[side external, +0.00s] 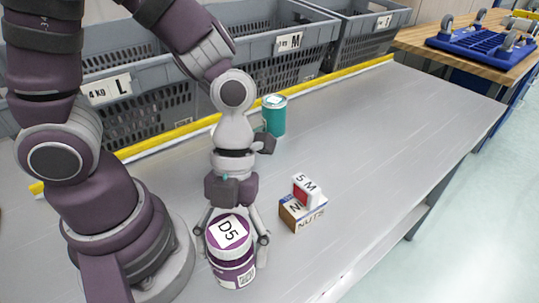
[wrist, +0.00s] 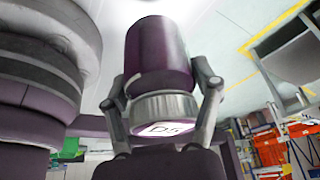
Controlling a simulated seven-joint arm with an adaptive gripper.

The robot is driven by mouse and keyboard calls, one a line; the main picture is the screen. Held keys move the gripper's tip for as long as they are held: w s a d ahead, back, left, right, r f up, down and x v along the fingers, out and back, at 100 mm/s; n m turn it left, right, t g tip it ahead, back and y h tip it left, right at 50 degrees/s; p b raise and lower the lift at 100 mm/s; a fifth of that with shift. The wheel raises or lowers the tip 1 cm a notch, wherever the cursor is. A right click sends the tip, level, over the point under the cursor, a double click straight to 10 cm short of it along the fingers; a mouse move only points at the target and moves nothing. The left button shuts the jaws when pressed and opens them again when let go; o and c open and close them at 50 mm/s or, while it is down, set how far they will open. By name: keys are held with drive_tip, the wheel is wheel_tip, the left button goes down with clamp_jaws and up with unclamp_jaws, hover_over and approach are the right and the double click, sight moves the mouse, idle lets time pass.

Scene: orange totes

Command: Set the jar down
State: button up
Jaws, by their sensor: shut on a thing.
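The jar (side external: 232,268) is purple with a pale lid and a white label reading D5. My gripper (side external: 232,243) points down with one finger on each side of the jar, shut on it near the lid. In the wrist view the jar (wrist: 158,48) is between the two fingers of my gripper (wrist: 161,92), its lid toward my palm. The jar looks roughly upright over the front of the grey table (side external: 365,140). I cannot tell whether its base touches the table.
A small box marked NUTS (side external: 301,216), with a smaller red and white box (side external: 305,188) on top, stands close right of the jar. A teal can (side external: 274,116) stands farther back. Grey crates (side external: 245,35) line the back edge. The table's right side is clear.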

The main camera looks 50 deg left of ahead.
sight(236, 267)
wheel_tip(236, 267, down, 5)
drive_tip(key=shift+r, duration=0.1)
idle(0.3)
drive_tip(key=o, duration=1.2)
drive_tip(key=shift+f, duration=0.2)
drive_tip(key=shift+o, duration=0.2)
drive_tip(key=shift+r, duration=0.1)
drive_tip(key=w+a+r+n+t+y, duration=0.1)
drive_tip(key=w+a+r+n+t, duration=0.1)
drive_tip(key=n, duration=0.7)
drive_tip(key=w+a+r+n+t+y, duration=0.1)
drive_tip(key=a+r+n+t, duration=0.3)
drive_tip(key=r+n, duration=0.5)
drive_tip(key=w+a+r+n+t+y, duration=0.1)
drive_tip(key=w+a+r+n+t, duration=0.1)
drive_tip(key=a+r+n, duration=0.4)
drive_tip(key=n+t, duration=0.1)
drive_tip(key=n, duration=0.2)
drive_tip(key=shift+w, duration=0.3)
drive_tip(key=shift+r, duration=0.1)
